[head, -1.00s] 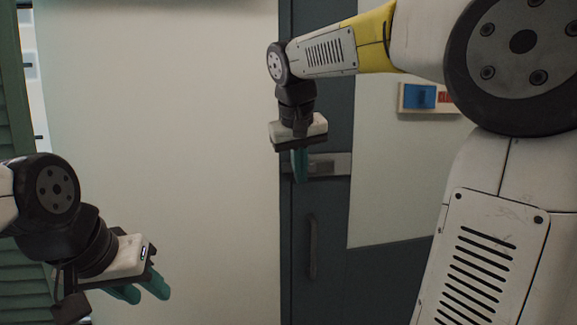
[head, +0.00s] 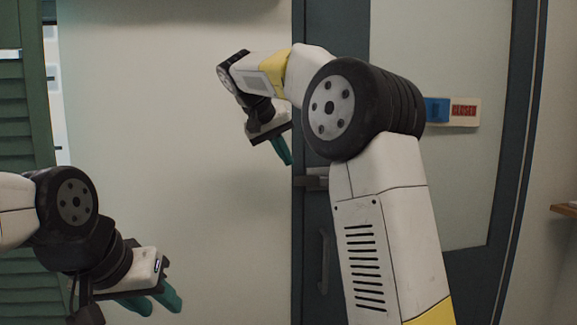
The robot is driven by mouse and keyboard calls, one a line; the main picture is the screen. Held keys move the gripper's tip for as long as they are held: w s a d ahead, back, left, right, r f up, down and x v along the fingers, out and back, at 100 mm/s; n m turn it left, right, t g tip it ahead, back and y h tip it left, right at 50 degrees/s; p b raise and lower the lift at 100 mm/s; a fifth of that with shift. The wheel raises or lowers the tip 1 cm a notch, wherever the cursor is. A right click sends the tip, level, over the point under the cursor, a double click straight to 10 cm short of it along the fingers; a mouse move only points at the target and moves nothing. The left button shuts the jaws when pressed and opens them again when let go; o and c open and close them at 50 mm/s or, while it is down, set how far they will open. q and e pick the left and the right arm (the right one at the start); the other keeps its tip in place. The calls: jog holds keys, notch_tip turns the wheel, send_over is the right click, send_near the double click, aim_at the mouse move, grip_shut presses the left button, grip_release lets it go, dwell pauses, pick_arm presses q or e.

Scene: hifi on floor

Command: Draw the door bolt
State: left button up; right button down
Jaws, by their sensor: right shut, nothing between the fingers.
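The door bolt (head: 314,183) is a grey metal piece on the dark edge of the door (head: 308,225). Its right part is hidden behind my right arm. My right gripper (head: 284,152) is above and to the left of the bolt in the picture. Its teal fingers are shut with nothing between them, pointing down and slightly right. They look apart from the bolt. My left gripper (head: 152,303) is low on the left, in front of the pale wall panel. Its two teal fingers are spread with nothing visible between them.
A vertical door handle (head: 323,262) sits below the bolt, partly beside my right arm. Green louvred shutters (head: 22,110) stand at far left.

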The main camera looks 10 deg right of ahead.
aim_at(313, 178)
jog(key=x, duration=0.9)
jog(key=shift+s, duration=0.1)
jog(key=d, duration=0.2)
jog(key=shift+d+r, duration=0.1)
jog(key=shift+d, duration=0.95)
jog(key=d, duration=0.5)
